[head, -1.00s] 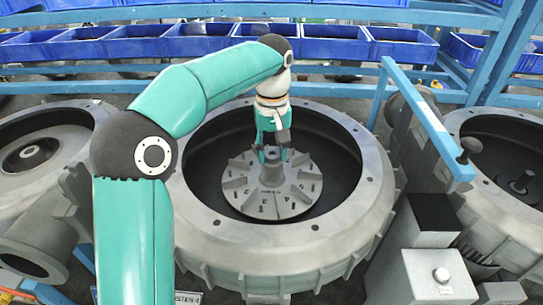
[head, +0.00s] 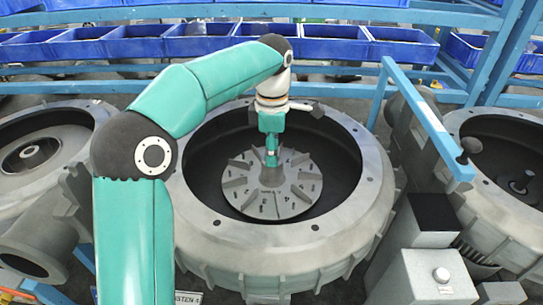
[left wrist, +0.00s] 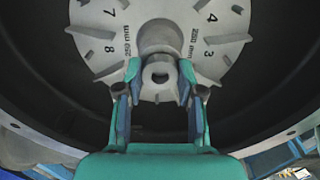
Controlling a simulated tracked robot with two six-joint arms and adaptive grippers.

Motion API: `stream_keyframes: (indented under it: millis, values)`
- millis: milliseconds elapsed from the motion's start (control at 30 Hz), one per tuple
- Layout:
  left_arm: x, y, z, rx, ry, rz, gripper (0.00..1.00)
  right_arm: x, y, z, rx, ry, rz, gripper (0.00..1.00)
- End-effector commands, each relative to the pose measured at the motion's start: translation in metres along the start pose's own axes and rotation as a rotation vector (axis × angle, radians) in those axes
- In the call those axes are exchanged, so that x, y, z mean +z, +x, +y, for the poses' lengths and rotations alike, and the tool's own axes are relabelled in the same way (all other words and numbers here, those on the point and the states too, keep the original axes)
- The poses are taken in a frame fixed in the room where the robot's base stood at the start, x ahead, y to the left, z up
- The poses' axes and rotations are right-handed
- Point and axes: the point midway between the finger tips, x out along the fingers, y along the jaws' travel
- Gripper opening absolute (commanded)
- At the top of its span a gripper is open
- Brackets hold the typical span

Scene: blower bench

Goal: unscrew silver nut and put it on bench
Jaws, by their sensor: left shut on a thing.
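The silver nut (left wrist: 159,69) sits at the centre of the grey, numbered impeller disc (head: 297,197), inside a big round blower housing (head: 328,240). My left gripper (head: 271,158) reaches down into the housing over the hub. In the left wrist view, the left gripper (left wrist: 159,82) has a finger on either side of the nut and is shut on it. In the head view the fingers largely hide the nut. I cannot tell whether the nut is still on its thread. My right gripper is in neither view.
Similar housings stand at left (head: 40,150) and right (head: 500,150). Blue bins (head: 200,42) line a blue rack behind. A blue bar (head: 425,125) slants beside the middle housing at right. A grey box with a white button (head: 441,275) stands at front right.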

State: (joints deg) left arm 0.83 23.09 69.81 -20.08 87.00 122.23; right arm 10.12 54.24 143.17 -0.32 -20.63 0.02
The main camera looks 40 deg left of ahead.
Motion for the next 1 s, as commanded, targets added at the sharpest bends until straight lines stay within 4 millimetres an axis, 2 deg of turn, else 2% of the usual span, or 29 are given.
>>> stream_keyframes:
  millis: [500,633,833,867,900,933,1000]
  values:
    - [0.0002,-0.0003,0.0001,0.0,-0.767,-0.001,0.0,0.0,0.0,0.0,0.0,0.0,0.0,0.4]
    - [0.0002,-0.0003,0.0001,0.0,-0.841,-0.001,0.0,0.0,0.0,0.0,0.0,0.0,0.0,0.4]
    - [0.0002,-0.0003,0.0002,0.0,-0.847,-0.001,0.0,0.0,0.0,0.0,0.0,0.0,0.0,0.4]
    - [0.0002,-0.0003,0.0002,0.0,-0.846,-0.001,0.39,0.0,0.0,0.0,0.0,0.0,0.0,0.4]
    - [0.0002,-0.0003,0.0002,0.0,-0.846,-0.001,0.46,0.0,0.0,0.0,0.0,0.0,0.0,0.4]
    - [0.0002,-0.0003,0.0002,0.0,-0.846,-0.001,0.48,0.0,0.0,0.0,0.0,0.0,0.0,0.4]
    - [0.0001,-0.0003,0.0001,0.0,-0.845,-0.001,0.48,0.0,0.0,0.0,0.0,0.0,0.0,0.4]
